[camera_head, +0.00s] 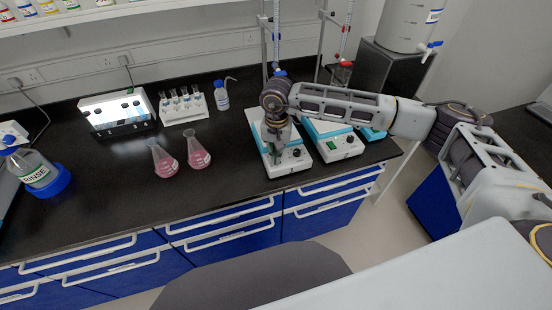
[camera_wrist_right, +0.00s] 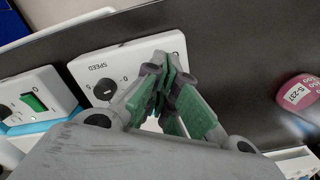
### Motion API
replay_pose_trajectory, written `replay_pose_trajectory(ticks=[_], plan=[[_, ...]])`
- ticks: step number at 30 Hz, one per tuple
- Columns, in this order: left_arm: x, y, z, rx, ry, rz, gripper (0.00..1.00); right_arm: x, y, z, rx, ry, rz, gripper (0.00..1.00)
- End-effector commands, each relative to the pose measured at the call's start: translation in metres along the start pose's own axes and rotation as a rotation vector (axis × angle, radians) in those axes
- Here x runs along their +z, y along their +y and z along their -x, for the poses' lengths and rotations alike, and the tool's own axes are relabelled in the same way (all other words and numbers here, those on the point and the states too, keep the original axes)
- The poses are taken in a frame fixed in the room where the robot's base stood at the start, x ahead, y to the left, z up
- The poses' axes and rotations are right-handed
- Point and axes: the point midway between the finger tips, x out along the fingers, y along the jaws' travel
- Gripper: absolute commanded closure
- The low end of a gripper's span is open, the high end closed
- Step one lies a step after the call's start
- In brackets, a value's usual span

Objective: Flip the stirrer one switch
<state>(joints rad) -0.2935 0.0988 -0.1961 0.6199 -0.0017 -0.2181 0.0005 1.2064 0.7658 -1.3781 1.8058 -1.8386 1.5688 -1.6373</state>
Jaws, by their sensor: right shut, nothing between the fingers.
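Two white and blue stirrers stand side by side on the black bench. My right gripper (camera_head: 274,158) points down at the front panel of the left stirrer (camera_head: 258,130). In the right wrist view the fingers (camera_wrist_right: 162,75) are shut and empty over that panel (camera_wrist_right: 132,58), beside its black SPEED dial (camera_wrist_right: 105,89). The fingers hide the part of the panel where a switch may be, and I cannot tell whether they touch it. The other stirrer (camera_head: 322,128) has a green rocker switch (camera_wrist_right: 33,102). My left gripper is not in view.
Two flasks with pink liquid (camera_head: 197,152) stand left of the gripper. Burettes on stands (camera_head: 276,35) rise behind the stirrers. A tube rack (camera_head: 183,107), a wash bottle (camera_head: 221,96) and a lit box (camera_head: 118,112) stand further left. The bench front is clear.

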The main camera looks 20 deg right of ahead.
Motion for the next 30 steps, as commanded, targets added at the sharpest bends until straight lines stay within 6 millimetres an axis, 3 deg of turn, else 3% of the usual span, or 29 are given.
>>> replay_pose_trajectory(ticks=[30], plan=[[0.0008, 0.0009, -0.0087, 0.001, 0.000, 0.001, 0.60, 0.0001, 0.0000, -0.0099, 0.000, 0.000, 0.000, 1.00]])
